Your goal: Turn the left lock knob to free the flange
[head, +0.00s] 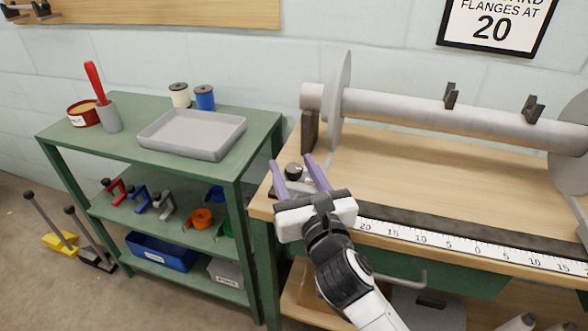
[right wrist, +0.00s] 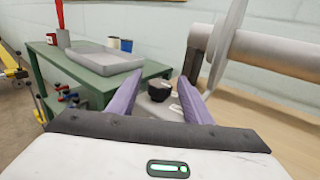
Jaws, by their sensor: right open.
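The left lock knob (head: 293,170) is a small black knob on a grey base at the left end of the wooden bench, below the left flange. My right gripper (head: 292,172) is open, with its purple fingers on either side of the knob in the head view. In the right wrist view the knob (right wrist: 189,88) shows between the fingertips, a little beyond them; contact cannot be told. The left flange (head: 340,100) is a thin grey disc standing upright on the grey beam (head: 400,106). My left gripper is not in view.
A green shelf (head: 120,150) stands left of the bench, with a grey tray (head: 192,133), spools and a red-handled tool on top. A measuring scale (head: 450,240) runs along the bench's front. The bench top (head: 420,170) behind it is clear. A sign (head: 497,22) hangs on the wall.

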